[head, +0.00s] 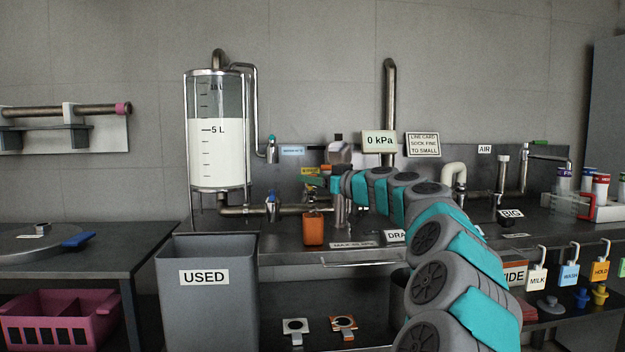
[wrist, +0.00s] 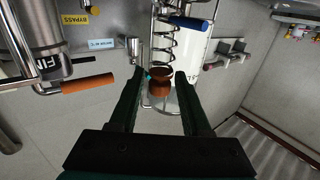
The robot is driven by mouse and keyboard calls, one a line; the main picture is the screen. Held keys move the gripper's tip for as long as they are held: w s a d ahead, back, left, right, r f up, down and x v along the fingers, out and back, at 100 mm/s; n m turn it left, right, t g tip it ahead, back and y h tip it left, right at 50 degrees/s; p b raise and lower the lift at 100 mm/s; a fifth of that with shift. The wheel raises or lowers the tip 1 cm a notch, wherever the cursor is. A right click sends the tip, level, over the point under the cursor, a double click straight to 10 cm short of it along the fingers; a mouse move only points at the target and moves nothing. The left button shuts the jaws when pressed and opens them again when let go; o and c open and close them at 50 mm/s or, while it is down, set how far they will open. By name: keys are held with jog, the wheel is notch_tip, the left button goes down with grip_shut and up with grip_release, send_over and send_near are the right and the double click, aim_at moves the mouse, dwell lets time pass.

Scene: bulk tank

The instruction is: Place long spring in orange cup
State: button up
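My gripper (head: 318,183) is at the end of the arm, in front of the tank's outlet pipe in the head view. In the wrist view its two dark fingers (wrist: 161,73) stand apart with a gap between the tips. A dark coil spring (wrist: 166,42) shows upright beyond the fingertips, in front of the tank. A brown-orange cup-like piece (wrist: 159,87) shows below it, between the tips. I cannot tell whether spring and piece touch. An orange container (head: 313,230) stands on the bench below my gripper in the head view.
The tank (head: 215,150) stands behind, left of my gripper. A blue-handled valve (head: 272,205) is close by. The grey USED bin (head: 205,310) stands at the front left. In the wrist view a metal cylinder with an orange handle (wrist: 88,83) is at left.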

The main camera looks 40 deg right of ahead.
jog(key=shift+o, duration=0.6)
jog(key=shift+r, duration=0.2)
jog(key=s+d+b, duration=0.1)
jog(key=s, duration=1.1)
jog(key=shift+f, duration=0.15)
